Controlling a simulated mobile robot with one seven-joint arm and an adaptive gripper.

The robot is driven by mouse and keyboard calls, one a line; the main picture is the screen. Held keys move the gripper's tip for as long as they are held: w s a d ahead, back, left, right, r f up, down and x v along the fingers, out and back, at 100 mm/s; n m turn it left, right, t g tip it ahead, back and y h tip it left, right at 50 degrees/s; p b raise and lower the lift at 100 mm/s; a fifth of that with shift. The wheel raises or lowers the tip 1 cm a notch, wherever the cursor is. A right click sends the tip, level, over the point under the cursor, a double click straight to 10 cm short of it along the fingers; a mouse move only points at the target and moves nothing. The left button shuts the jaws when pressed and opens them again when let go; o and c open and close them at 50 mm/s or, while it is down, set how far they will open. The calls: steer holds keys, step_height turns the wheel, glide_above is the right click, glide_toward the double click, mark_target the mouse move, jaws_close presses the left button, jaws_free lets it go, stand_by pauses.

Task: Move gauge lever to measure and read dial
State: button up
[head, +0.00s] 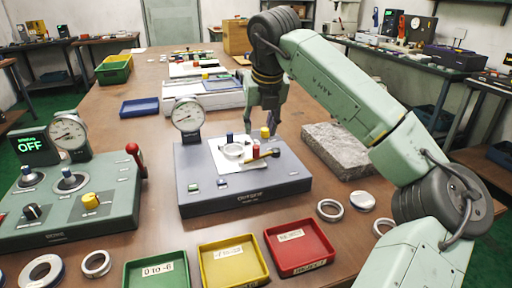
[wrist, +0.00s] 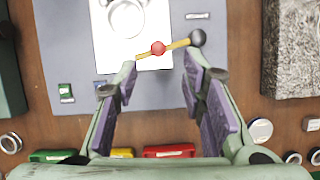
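The gauge station is a dark grey box (head: 245,196) with a white plate on top. Its round dial (head: 187,114) stands at its back left; the needle is too small to read. A metal ring (head: 233,151) lies on the plate and also shows in the wrist view (wrist: 127,18). The gauge lever (head: 266,155) is a brass bar with a red pivot and black knob, lying right of the ring; in the wrist view the lever (wrist: 177,46) slants up rightward to its knob. My gripper (head: 261,118) is open and empty above the box; its fingertips (wrist: 160,73) lie either side of the lever's image.
A green station (head: 70,213) with an "OFF" display (head: 31,144) and another dial stands left. Green, yellow and red trays (head: 298,247) line the front. A grey stone block (head: 338,150) and loose rings (head: 330,210) are at right.

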mark_target(256, 146)
steer(key=p+x, duration=0.1)
steer(key=x, duration=0.8)
steer(key=shift+a, duration=0.15)
jaws_close()
stand_by(0.5)
